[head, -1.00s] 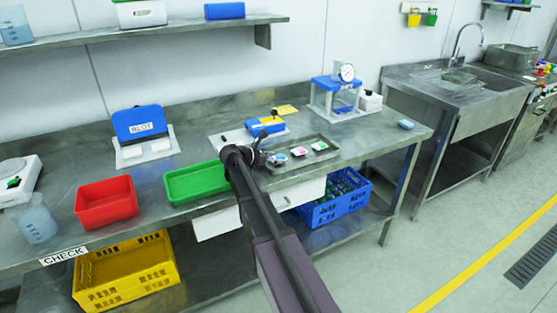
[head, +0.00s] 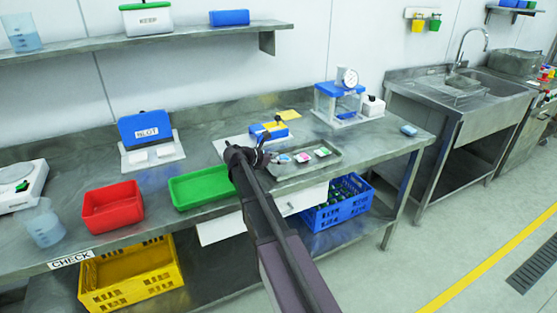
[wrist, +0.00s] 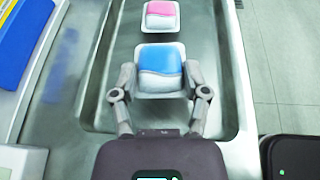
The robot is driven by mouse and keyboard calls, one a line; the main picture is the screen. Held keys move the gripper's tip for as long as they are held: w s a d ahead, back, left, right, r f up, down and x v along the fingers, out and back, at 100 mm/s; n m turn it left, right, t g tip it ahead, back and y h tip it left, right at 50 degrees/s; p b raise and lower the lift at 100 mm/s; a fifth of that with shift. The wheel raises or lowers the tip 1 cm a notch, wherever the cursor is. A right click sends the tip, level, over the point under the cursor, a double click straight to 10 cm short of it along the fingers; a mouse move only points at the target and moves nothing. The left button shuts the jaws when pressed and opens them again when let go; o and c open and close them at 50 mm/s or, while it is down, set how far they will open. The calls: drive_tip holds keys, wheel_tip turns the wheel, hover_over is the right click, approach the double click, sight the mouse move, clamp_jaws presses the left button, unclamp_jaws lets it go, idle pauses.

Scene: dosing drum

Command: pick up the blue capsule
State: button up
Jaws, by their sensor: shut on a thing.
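The blue capsule (wrist: 160,62), blue on one half and white on the other, lies between the two fingers of my gripper (wrist: 159,78) in the wrist view. The fingers are closed against its sides. A pale square holder shows around and under it; I cannot tell if the capsule is clear of it. In the head view, my gripper (head: 262,157) is low at the left end of the metal tray (head: 290,172), with the blue capsule (head: 283,159) just beside it, partly hidden.
A pink capsule (wrist: 161,14) sits in its own holder further along the tray, and a green one (head: 322,152) beyond it. A green tray (head: 203,187) and a red bin (head: 113,206) stand to the left. A blue-topped stand (head: 338,100) is behind right.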

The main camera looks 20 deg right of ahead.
drive_tip(key=shift+r+p, duration=0.4)
drive_tip(key=shift+r, duration=0.35)
drive_tip(key=s+a, duration=0.2)
drive_tip(key=s, duration=0.5)
drive_tip(key=s+a+r+p, duration=0.1)
drive_tip(key=s+a, duration=0.2)
drive_tip(key=s, duration=0.5)
